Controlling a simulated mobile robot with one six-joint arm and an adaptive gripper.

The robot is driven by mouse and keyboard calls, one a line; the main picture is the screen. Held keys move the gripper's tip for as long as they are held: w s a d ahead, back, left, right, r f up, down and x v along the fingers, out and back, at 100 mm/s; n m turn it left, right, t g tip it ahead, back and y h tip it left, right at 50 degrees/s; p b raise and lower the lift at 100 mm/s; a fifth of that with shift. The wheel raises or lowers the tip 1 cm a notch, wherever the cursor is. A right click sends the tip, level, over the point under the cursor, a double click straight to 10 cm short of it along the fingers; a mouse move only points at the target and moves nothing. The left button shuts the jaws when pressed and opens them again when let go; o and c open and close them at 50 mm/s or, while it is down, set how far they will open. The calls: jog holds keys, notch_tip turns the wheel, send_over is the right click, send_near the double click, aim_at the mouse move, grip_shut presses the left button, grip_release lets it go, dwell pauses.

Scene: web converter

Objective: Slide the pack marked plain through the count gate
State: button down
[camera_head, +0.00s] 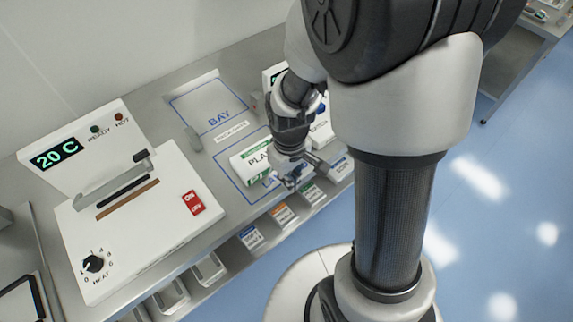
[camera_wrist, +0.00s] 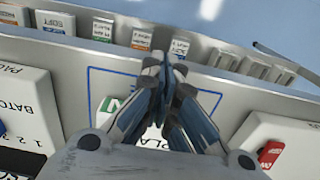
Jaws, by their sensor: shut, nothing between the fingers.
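The white pack with green marks (camera_head: 250,163) lies in a blue-outlined bay on the steel bench. Its lettering starts "PLA"; the rest is hidden behind my gripper. My gripper (camera_head: 291,180) is shut and empty, low at the pack's right end in the head view. In the wrist view, the closed fingers (camera_wrist: 172,68) cover much of the pack (camera_wrist: 108,106). I cannot tell whether they touch it. No count gate can be clearly made out; the area behind my arm is partly hidden.
A white heater unit (camera_head: 150,240) showing 20 C stands left, with a red ON switch. Another bay marked BAY (camera_head: 210,103) is empty. A white unit lettered BATCH (camera_wrist: 22,105) stands on the other side. Several labelled bins (camera_head: 284,213) line the bench's front edge.

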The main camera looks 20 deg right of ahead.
aim_at(261, 159)
jog(key=w+f, duration=0.1)
jog(key=w+a+f+b, duration=0.1)
jog(key=w, duration=0.1)
jog(key=shift+f, duration=0.2)
jog(key=shift+w+a+r, duration=0.1)
jog(key=shift+w+a, duration=0.05)
jog(key=shift+w, duration=0.25)
